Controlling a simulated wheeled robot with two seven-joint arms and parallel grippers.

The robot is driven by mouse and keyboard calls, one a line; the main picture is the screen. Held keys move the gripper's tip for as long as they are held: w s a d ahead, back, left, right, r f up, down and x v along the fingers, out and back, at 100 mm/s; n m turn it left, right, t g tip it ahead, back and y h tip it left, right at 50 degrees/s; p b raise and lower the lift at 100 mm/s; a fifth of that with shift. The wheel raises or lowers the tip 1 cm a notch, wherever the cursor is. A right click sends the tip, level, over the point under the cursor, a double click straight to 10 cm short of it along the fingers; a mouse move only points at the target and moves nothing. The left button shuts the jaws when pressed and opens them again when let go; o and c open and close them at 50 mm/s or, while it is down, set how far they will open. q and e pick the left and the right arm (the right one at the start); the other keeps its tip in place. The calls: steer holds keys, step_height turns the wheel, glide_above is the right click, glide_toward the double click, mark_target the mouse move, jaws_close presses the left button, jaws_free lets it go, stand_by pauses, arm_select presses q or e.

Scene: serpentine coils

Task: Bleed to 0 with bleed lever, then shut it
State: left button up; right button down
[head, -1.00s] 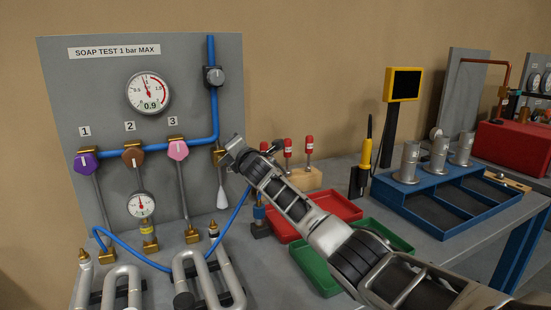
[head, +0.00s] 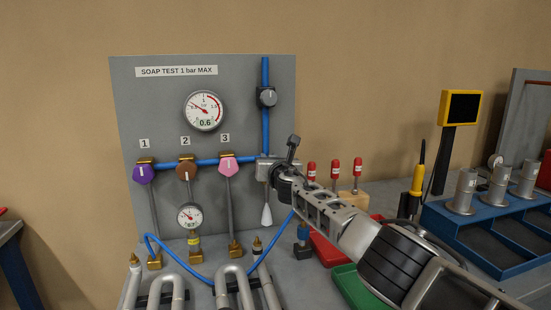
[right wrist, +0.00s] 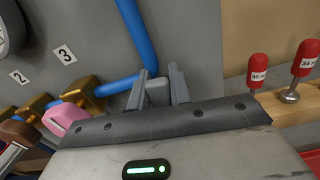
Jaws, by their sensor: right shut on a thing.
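The grey test board (head: 240,100) carries a large gauge (head: 205,111) whose digits read 0.6. My right gripper (head: 262,169) is at the right end of the blue pipe (head: 212,161), over the bleed fitting, and hides most of it. In the right wrist view its two fingers (right wrist: 160,92) are shut on a small grey piece, which looks like the bleed lever (right wrist: 157,92). The lever's full shape and angle are hidden. A pale cone (head: 266,214) hangs below the gripper. My left gripper is not in view.
Purple, brown and pink knobs (head: 228,164) numbered 1 to 3 sit left of the gripper. A dark regulator knob (head: 266,97) is above it. Red-capped pins (head: 335,168) in a wooden block stand close on the right. A small gauge (head: 189,216) and metal coils (head: 232,285) are below.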

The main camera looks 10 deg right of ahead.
steer(key=shift+a+r, duration=0.1)
steer(key=shift+a, duration=0.1)
steer(key=shift+a+n, duration=0.15)
steer(key=shift+n, duration=0.45)
steer(key=c, duration=1.3)
jaws_free()
steer(key=shift+f, duration=0.2)
steer(key=shift+s, duration=0.1)
steer(key=shift+s, duration=0.65)
steer(key=s+p, duration=0.1)
steer(key=s, duration=1.3)
steer(key=shift+s, duration=0.2)
